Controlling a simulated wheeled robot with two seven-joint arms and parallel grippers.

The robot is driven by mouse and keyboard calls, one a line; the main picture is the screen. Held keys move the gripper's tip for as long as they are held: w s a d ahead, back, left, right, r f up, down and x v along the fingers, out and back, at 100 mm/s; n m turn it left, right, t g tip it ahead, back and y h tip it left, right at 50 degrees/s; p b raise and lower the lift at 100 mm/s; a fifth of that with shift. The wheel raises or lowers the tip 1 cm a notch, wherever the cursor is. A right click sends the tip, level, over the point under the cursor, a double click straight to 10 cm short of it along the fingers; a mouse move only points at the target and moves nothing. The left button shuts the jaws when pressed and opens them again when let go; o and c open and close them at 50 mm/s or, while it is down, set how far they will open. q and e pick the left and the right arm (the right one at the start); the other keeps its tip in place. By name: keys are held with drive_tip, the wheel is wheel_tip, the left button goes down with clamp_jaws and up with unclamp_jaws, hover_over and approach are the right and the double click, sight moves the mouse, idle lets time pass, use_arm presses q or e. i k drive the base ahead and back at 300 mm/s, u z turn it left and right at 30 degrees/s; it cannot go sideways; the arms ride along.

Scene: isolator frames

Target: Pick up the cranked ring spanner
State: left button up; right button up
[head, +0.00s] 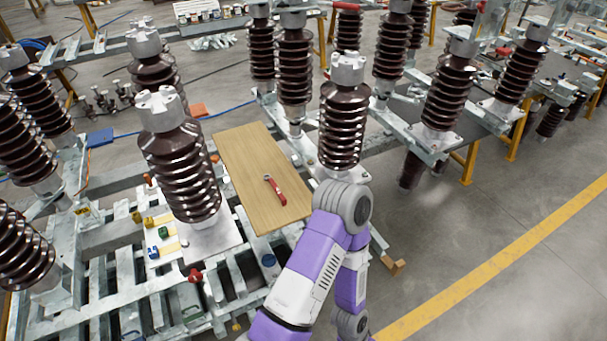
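A small tool with a red handle and a grey metal ring-like end (275,190) lies on a light wooden board (244,163). It looks like the cranked ring spanner, but it is too small to make out any crank. Nothing touches it from above, and bare board surrounds it. A purple and white arm of mine rises from the bottom, bends at a grey joint right of the board and goes back down. No gripper shows in the head view.
Tall brown ribbed insulators (180,170) stand left of the board, and another (342,120) stands at its right. Metal frame beams (110,240) lie around the board. Small coloured items sit on a plate at left. The floor (500,220) at right is open.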

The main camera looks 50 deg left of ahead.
sight(283, 200)
drive_tip(key=i, duration=2.15)
drive_tip(key=u, duration=4.25)
drive_tip(key=i, duration=1)
